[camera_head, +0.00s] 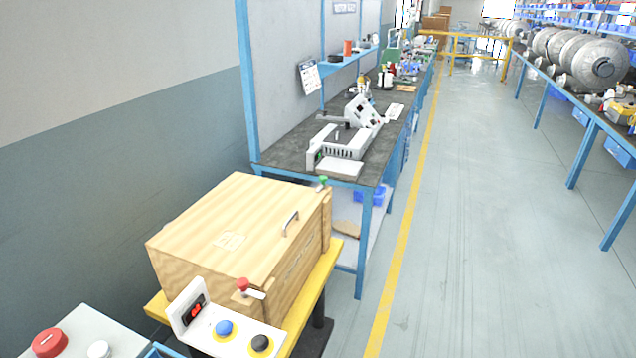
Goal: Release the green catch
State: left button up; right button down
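The green catch (323,182) is a small green knob at the far right corner of a closed wooden box (210,222). A red catch (243,286) with a pale lever sits at the box's near right corner. A metal handle (290,223) stands on the lid near its right edge. The box rests on a yellow stand (328,262). Neither of my grippers shows in the head view.
A white panel with a blue button (224,327) and a black button (260,343) stands before the box. A grey box with a red button (47,342) is at lower left. A workbench (290,148) stands beyond. The floor (470,260) to the right is clear.

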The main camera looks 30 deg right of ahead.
aim_at(323, 178)
jog(key=i+l+u, duration=0.1)
jog(key=l, duration=0.45)
jog(key=i+l, duration=0.2)
jog(key=l, duration=0.3)
jog(key=i+l+u, duration=0.15)
jog(key=l, duration=0.4)
jog(key=i+l+u, duration=0.1)
jog(key=l, duration=0.45)
jog(key=i+l, duration=0.1)
jog(key=l, duration=0.45)
jog(key=i+l+u, duration=0.15)
jog(key=l, duration=0.45)
